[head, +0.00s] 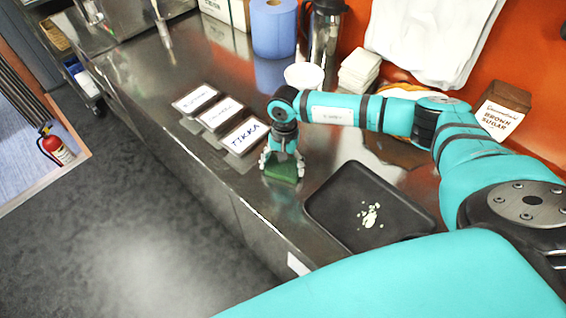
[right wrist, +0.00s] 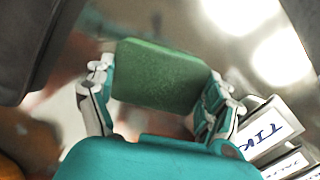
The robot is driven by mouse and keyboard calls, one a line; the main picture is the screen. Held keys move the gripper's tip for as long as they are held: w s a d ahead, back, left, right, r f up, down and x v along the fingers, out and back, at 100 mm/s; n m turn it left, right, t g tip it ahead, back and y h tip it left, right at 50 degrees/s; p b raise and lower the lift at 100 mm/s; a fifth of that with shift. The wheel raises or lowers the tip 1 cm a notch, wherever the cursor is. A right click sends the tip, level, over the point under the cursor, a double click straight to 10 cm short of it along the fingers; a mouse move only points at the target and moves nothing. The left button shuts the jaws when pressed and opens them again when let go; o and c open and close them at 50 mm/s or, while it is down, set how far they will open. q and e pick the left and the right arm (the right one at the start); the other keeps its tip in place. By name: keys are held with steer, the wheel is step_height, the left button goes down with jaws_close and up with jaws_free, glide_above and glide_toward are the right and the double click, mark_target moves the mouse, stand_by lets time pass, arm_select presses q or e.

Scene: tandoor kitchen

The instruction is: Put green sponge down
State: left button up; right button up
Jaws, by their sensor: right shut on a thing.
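The green sponge (head: 282,172) is between the fingers of my right gripper (head: 283,160), at the front part of the steel counter. In the right wrist view the sponge (right wrist: 158,76) is a flat green block, with a finger of the right gripper (right wrist: 158,95) on each side of it. The gripper is shut on the sponge and points down. I cannot tell whether the sponge touches the counter (head: 262,205). My left gripper is not in view.
A black tray (head: 330,215) with pale crumbs lies right of the sponge. Labelled containers, one reading TIKKA (head: 245,136), stand to the left. A white bowl (head: 304,76), blue paper roll (head: 273,28) and dark flask (head: 322,35) stand behind. The counter's front edge is close.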

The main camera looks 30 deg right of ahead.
steer(key=o, duration=1)
steer(key=shift+o, duration=0.2)
step_height(320, 180, up, 12)
steer(key=b, duration=0.4)
steer(key=shift+w+d, duration=0.3)
steer(key=shift+d, duration=0.05)
